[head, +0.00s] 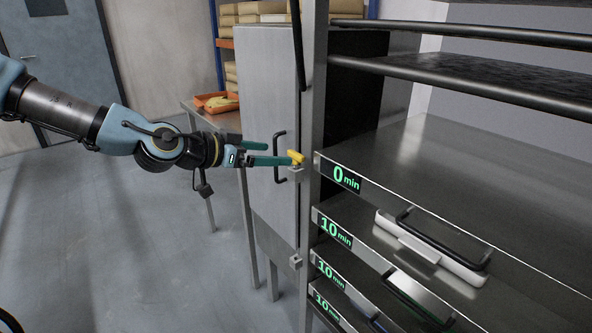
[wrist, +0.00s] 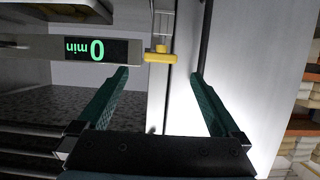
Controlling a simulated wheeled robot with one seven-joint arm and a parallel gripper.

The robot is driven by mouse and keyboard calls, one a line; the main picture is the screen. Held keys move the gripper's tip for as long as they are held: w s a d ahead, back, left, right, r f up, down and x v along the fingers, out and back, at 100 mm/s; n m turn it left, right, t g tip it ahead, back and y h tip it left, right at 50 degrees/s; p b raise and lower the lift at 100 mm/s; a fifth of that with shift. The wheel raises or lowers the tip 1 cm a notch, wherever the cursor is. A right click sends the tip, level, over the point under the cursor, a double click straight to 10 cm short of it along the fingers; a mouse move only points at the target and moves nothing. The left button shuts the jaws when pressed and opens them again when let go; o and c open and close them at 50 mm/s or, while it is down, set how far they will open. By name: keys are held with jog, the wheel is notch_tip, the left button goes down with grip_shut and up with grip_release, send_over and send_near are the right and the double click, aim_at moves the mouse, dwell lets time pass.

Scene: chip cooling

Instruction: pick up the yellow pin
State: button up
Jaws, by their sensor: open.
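The yellow pin (head: 295,157) sits in a small metal bracket (head: 296,174) on the rack's front post, beside the "0 min" label. In the wrist view the pin (wrist: 160,56) is a short yellow bar lying crosswise with a small knob at its middle. My gripper (head: 279,154) reaches in from the left, with its teal fingertips close to the pin. In the wrist view my gripper (wrist: 159,74) is open, one finger to each side, and the pin lies just beyond the tips, roughly centred. The space between the fingers is empty. I cannot tell whether a fingertip touches the pin.
The metal rack (head: 312,100) has several shelves with green time labels. A white tray with a black handle (head: 430,248) lies on a lower level. A grey cabinet (head: 268,120) with a black handle stands behind my gripper. An orange bin (head: 216,103) is on a table. The left floor is clear.

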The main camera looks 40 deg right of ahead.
aim_at(294, 153)
jog(key=x, duration=0.2)
jog(key=p+x, duration=0.1)
jog(key=x, duration=0.1)
jog(key=shift+d+r+p, duration=0.1)
jog(key=shift+d+p, duration=0.2)
jog(key=shift+d, duration=0.15)
jog(key=shift+d+f, duration=0.3)
jog(key=shift+d, duration=0.2)
jog(key=shift+c, duration=0.2)
jog(key=c, duration=1.3)
